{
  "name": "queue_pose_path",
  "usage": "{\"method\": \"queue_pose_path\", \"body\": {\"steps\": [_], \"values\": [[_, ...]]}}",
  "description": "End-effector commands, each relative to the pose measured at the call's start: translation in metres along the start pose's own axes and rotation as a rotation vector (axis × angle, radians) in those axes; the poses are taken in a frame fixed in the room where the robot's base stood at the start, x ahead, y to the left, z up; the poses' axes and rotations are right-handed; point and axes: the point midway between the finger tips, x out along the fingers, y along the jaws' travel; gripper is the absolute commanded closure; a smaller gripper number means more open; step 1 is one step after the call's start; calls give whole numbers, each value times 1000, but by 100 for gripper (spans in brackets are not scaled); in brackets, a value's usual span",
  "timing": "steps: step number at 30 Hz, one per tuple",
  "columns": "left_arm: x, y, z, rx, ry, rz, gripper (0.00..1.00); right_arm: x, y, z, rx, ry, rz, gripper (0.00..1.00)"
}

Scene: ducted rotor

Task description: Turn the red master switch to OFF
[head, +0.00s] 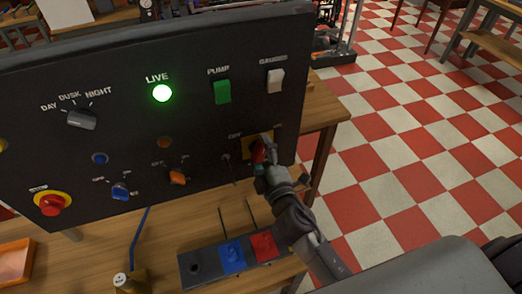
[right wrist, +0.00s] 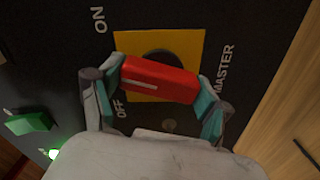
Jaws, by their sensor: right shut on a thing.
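The red master switch (right wrist: 158,80) sits on a yellow plate (right wrist: 190,48) on the dark panel. In the right wrist view its red handle lies slantwise, with its white mark at the end toward the OFF label (right wrist: 121,108). The ON label (right wrist: 99,20) is farther up. My right gripper (right wrist: 158,84) has its fingers on both ends of the handle and is shut on it. In the head view the right gripper (head: 262,160) covers much of the switch at the panel's lower right. The LIVE lamp (head: 162,93) glows green. My left gripper is not in view.
The panel also bears a green PUMP switch (head: 222,91), a white switch (head: 275,80), a DAY/DUSK/NIGHT knob (head: 82,119), small knobs and a red push button (head: 51,204).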

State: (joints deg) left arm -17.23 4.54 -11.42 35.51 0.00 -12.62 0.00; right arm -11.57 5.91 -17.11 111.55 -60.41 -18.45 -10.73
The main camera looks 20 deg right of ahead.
Motion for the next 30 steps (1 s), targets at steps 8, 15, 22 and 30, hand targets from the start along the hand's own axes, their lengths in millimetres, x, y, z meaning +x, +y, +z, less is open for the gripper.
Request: {"method": "queue_pose_path", "body": {"steps": [8, 15, 22, 30], "values": [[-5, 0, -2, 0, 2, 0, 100, 0, 0, 0, -267, 1, -1, 58], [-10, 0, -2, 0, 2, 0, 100, 0, 0, 0, -495, 0, -1, 58], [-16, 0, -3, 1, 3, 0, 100, 0, 1, 0, -711, 1, -1, 58], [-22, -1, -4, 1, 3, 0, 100, 0, 0, 0, -925, 0, -2, 58]]}}
